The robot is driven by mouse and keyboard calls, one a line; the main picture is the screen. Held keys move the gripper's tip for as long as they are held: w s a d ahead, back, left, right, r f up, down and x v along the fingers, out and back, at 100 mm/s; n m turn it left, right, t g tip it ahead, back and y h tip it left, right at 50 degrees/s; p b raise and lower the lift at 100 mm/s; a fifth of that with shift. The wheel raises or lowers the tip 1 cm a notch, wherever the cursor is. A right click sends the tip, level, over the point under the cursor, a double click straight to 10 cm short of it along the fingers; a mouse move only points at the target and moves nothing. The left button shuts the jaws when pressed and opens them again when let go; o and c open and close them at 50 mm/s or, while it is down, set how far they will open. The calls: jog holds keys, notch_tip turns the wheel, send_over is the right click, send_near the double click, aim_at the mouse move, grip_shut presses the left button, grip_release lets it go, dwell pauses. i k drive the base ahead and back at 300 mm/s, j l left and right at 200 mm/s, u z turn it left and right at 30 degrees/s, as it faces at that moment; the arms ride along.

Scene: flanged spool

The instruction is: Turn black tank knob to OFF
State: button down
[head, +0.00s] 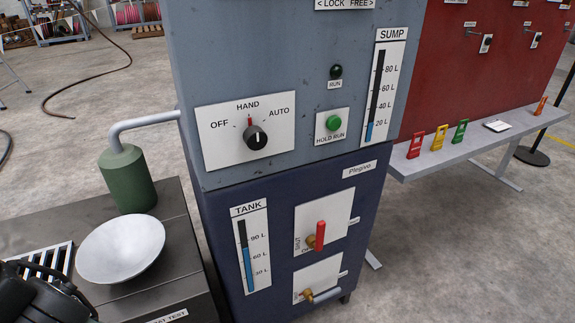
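The black knob (256,137) sits on a white plate (215,153) on the grey-blue upper cabinet. The plate is marked OFF at left, HAND at top and AUTO at right. A red mark stands at the knob's top, under HAND, so the knob seems to point at HAND. The TANK gauge (251,245) is on the dark blue lower cabinet, with a blue column. A black part of my arm or gripper (42,297) shows at the lower left corner, well apart from the knob. Its fingers cannot be made out.
A green canister (128,180) with a grey pipe and a white dish (120,249) stand on a dark bench left of the cabinet. A green HOLD RUN button (333,122), a red-handled valve (320,235) and a lower valve (322,296) protrude. A grey shelf (470,143) is at right.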

aim_at(254, 138)
jog(key=k+l+z, duration=0.15)
jog(key=z, duration=0.25)
jog(key=k+l+z, duration=0.25)
jog(key=z, duration=0.15)
